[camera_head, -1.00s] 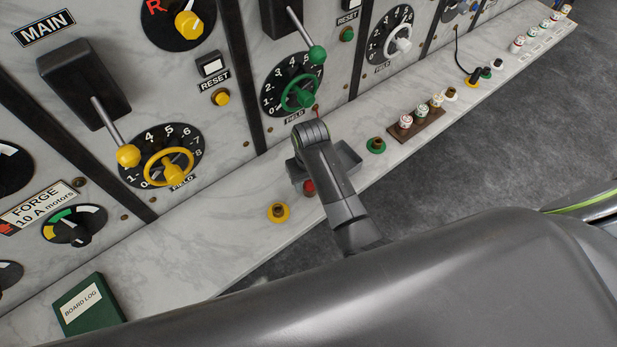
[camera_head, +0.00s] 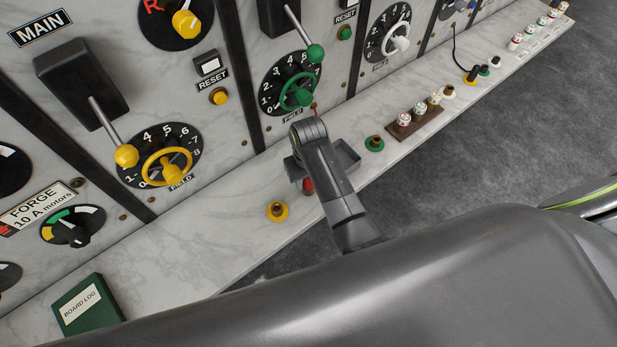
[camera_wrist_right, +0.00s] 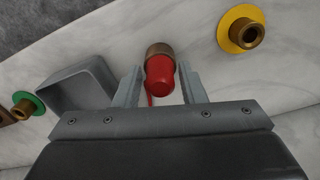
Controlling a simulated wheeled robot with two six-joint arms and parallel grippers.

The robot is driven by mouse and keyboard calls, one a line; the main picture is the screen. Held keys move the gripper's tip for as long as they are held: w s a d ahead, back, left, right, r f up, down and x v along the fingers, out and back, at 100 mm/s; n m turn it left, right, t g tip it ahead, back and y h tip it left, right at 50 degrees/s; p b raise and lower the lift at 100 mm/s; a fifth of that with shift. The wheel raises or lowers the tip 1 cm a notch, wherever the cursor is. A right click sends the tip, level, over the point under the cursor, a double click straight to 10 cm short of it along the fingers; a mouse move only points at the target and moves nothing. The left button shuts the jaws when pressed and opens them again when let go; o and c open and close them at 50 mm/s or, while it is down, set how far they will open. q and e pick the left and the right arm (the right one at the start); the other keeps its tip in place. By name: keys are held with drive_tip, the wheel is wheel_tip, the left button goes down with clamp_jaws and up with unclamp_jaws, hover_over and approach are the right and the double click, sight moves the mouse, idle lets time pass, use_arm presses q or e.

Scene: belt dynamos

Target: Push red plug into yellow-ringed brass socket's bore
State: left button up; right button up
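The red plug (camera_wrist_right: 160,80) shows in the wrist view between the two fingers of my right gripper (camera_wrist_right: 160,82), with a brass end pointing away from the wrist. A bit of red also shows in the head view (camera_head: 308,186), beside my wrist and over the ledge. The fingers are close on both sides of the plug; whether they press on it is unclear. The yellow-ringed brass socket (camera_head: 277,211) stands on the marble ledge, left of the plug in the head view. It shows at the upper right in the wrist view (camera_wrist_right: 241,31), its bore empty. My left gripper is out of view.
A grey open tray (camera_wrist_right: 82,84) is close beside my right gripper. A green-ringed socket (camera_head: 374,143) and a brown rack (camera_head: 416,124) stand farther along the ledge (camera_head: 215,230). The panel with handwheels and levers rises behind. A green log book (camera_head: 88,305) lies at lower left.

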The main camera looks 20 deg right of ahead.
clamp_jaws()
drive_tip(key=shift+r, duration=2.3)
